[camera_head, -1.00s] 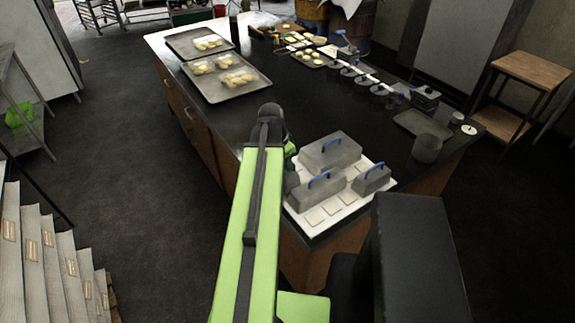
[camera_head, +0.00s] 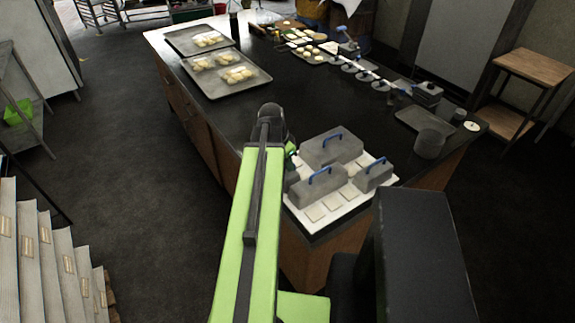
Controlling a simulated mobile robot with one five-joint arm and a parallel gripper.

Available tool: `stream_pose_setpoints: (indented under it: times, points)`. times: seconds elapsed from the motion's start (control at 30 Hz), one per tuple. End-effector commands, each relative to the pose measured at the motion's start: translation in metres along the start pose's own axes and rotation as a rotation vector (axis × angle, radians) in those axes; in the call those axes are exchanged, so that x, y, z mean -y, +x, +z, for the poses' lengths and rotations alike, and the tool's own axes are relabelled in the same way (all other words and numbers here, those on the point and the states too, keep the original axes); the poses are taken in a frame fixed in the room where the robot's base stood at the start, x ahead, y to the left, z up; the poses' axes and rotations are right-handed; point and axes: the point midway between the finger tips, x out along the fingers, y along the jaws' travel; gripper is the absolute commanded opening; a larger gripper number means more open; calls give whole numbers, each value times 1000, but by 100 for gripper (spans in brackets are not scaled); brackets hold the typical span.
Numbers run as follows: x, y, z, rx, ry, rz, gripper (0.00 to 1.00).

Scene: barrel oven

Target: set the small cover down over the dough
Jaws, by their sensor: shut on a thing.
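My gripper (camera_head: 291,166) is at the front left edge of a white board, mostly hidden behind my green arm. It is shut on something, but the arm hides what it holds. Three grey box-shaped covers with blue handles stand on the white board (camera_head: 343,205): a large one (camera_head: 330,149) at the back, a long one (camera_head: 318,188) in front, and the smallest (camera_head: 373,178) at the right. Flat pale square dough pieces (camera_head: 316,212) lie uncovered along the board's front. What lies under the covers is hidden.
The board lies on the near corner of a black-topped counter (camera_head: 250,105). Trays with dough (camera_head: 228,77) stand at its far left. A grey round pot (camera_head: 429,144), a dark tray (camera_head: 417,119) and a handled grey block (camera_head: 427,94) stand at right. The counter's middle is clear.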

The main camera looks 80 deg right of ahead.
Motion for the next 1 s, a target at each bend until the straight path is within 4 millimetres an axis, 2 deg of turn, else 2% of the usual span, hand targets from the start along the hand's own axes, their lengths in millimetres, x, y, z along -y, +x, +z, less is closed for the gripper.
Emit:
stream_pose_setpoints:
  times: [0.4,0.43,0.6,1.0]
  points:
    - [0,7,1,0,1,0,0]
    - [0,6,1,0,1,0,13]
    - [0,6,1,0,1,0,35]
    - [0,1,1,0,1,0,36]
